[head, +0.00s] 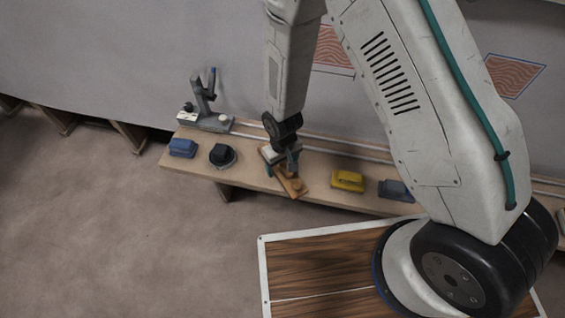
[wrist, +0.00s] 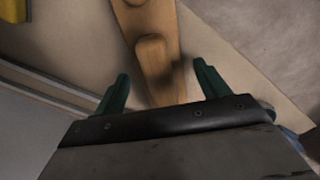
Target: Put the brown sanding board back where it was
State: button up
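The brown sanding board (head: 292,187) is a narrow wooden board with a raised grip. It lies on the shelf below my gripper (head: 282,165), slanting toward the shelf's front edge. In the wrist view the board (wrist: 135,25) runs up between the two green fingers of my gripper (wrist: 161,72). The fingers are spread, with a visible gap on each side of the board's grip. The near end of the board is hidden behind my gripper body. I cannot tell whether the board rests fully flat.
The long shelf (head: 240,172) also holds a blue block (head: 182,147), a black round tool (head: 222,156), a grey stand (head: 205,118), a yellow block (head: 348,180) and a grey-blue block (head: 396,190). A wall stands behind. Open floor (head: 120,230) lies in front.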

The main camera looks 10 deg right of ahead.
notch_tip(320, 180, up, 12)
dwell(0.6)
jog(key=shift+r, duration=0.15)
notch_tip(320, 180, up, 12)
jog(key=f+m, duration=0.1)
send_over(283, 163)
jog(key=d, duration=0.5)
jog(key=s+d+r+m, duration=0.1)
jog(key=s+d+r, duration=0.2)
jog(key=d+r, duration=0.6)
jog(key=s+d+r+m, duration=0.1)
jog(key=s+d+r, duration=0.1)
jog(key=s+r, duration=0.2)
jog(key=s+d+r+m, duration=0.1)
jog(key=s+d+r, duration=0.1)
jog(key=s+r, duration=0.2)
jog(key=s+d+r+m+t, duration=0.1)
jog(key=s+d+r, duration=0.1)
jog(key=s+r, duration=0.3)
jog(key=shift+s+d, duration=0.25)
jog(key=shift+s, duration=1.45)
jog(key=shift+r, duration=0.1)
